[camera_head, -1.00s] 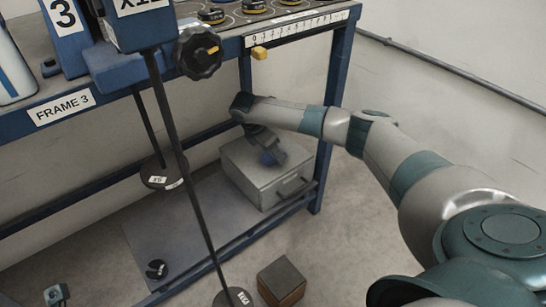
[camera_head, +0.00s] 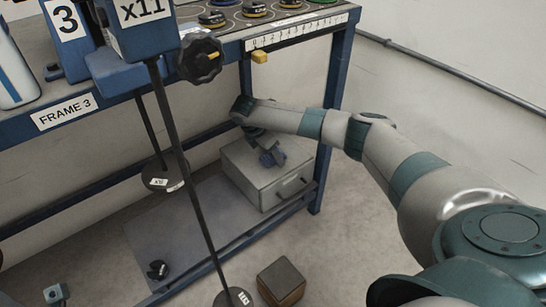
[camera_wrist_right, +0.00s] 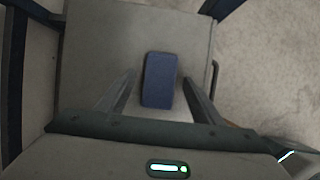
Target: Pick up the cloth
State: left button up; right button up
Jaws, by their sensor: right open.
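The cloth is a folded dark blue rectangle (camera_wrist_right: 159,80) lying on the flat top of a grey box (camera_wrist_right: 85,60), seen in the right wrist view. My right gripper (camera_wrist_right: 159,88) is open, its fingers on either side of the cloth and apart from it in that view. The height of the fingertips above the box top is hard to tell. In the head view my right gripper (camera_head: 272,153) points down over the grey box (camera_head: 250,180) and largely hides the cloth. My left gripper is not in view.
The box stands on the lower shelf of a blue frame (camera_head: 316,190), under a bench top (camera_head: 63,113) and beside a corner leg. A hanging rod (camera_head: 190,170) with weights is to the left. A brown block (camera_head: 281,281) sits on the floor in front.

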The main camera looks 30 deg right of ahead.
jog(key=c, duration=1.1)
jog(key=shift+c, duration=0.3)
